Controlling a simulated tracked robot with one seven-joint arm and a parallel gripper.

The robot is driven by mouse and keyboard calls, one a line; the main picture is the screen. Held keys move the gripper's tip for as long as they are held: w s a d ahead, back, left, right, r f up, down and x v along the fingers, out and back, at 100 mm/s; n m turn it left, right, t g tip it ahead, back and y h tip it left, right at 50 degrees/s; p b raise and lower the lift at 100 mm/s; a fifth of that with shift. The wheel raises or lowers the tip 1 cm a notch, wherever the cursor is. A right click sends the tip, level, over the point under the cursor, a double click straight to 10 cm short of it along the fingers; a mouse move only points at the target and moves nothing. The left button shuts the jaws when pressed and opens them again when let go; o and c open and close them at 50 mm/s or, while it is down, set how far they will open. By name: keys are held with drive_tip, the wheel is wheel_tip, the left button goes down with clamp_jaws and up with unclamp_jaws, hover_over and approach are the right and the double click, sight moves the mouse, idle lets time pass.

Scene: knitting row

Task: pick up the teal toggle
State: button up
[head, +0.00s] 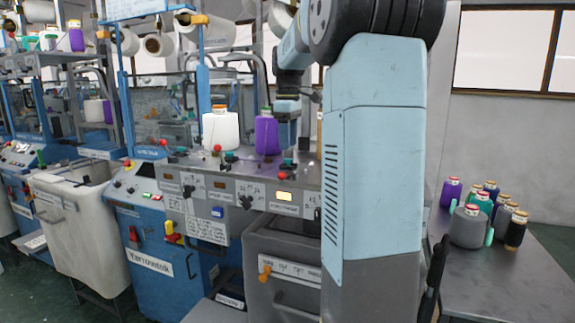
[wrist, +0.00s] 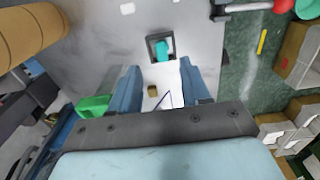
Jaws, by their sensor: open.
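In the wrist view a small teal toggle (wrist: 162,50) sits in a dark square frame on a pale grey surface. My gripper (wrist: 159,66) is open, with its two blue-grey fingers apart. The toggle appears just past the fingertips, roughly in line with the gap between them. Nothing is held; whether the fingers touch the surface cannot be told. In the head view my arm reaches toward the knitting machine (head: 235,185), and the fingers cannot be made out clearly there. Which small teal part in the head view is this toggle is unclear.
A green part (wrist: 95,106) lies left of my fingers in the wrist view.

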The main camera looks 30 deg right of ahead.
sight(288, 164)
drive_tip(key=f, duration=0.4)
drive_tip(key=shift+a+f, duration=0.2)
drive_tip(key=shift+f, duration=0.2)
clamp_jaws()
